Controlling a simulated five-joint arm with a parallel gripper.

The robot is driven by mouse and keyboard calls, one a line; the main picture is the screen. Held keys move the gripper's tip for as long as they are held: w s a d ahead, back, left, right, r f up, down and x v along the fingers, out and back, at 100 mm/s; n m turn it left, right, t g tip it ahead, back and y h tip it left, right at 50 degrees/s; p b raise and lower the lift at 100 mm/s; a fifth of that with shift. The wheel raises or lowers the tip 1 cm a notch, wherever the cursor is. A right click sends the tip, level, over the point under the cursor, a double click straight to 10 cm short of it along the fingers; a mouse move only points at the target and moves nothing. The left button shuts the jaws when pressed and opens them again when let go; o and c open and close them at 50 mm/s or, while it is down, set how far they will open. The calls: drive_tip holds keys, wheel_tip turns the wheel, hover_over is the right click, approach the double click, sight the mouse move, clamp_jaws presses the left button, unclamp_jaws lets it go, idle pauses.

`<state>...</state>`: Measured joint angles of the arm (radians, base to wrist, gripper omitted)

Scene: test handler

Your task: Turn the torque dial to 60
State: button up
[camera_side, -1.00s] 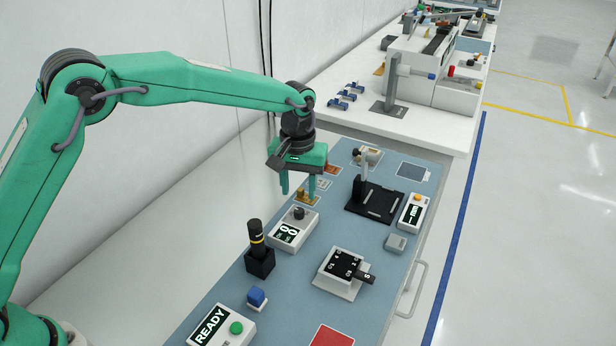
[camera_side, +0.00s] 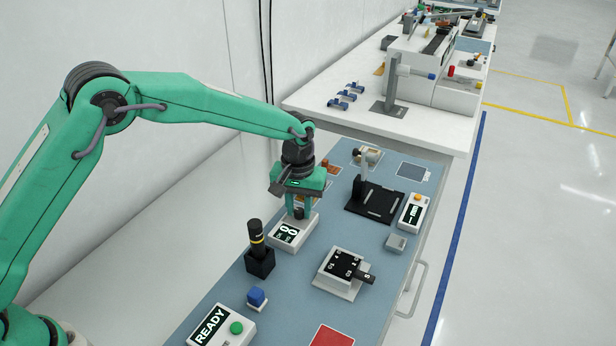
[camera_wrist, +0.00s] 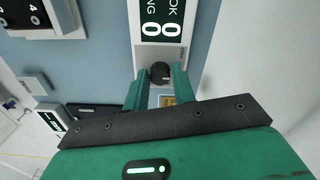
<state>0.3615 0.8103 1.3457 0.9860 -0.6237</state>
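A small dark round knob (camera_side: 298,213) stands at the far end of a white box (camera_side: 275,243) on the blue bench top. It also shows in the wrist view (camera_wrist: 160,72), below the box's dark display (camera_wrist: 160,18) with OK, NG and zeros. I cannot read a torque label or a 60 at the knob. My gripper (camera_side: 299,209) points down over the knob. In the wrist view its two green fingertips (camera_wrist: 159,78) lie on either side of the knob, with gaps showing. It is open and holds nothing. How far the tips reach down beside the knob is unclear.
A black screwdriver-like tool (camera_side: 256,238) with a yellow band stands upright in a black holder near the box. A white box with a black marked top (camera_side: 345,265) is to its right. A black fixture (camera_side: 375,203) stands farther back. Bare blue bench lies between them.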

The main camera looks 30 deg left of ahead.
clamp_jaws()
drive_tip(key=shift+m, duration=0.4)
drive_tip(key=m, duration=1.6)
drive_tip(key=shift+m, duration=0.4)
drive_tip(key=m, duration=0.6)
drive_tip(key=shift+r, duration=0.1)
drive_tip(key=shift+m, duration=0.3)
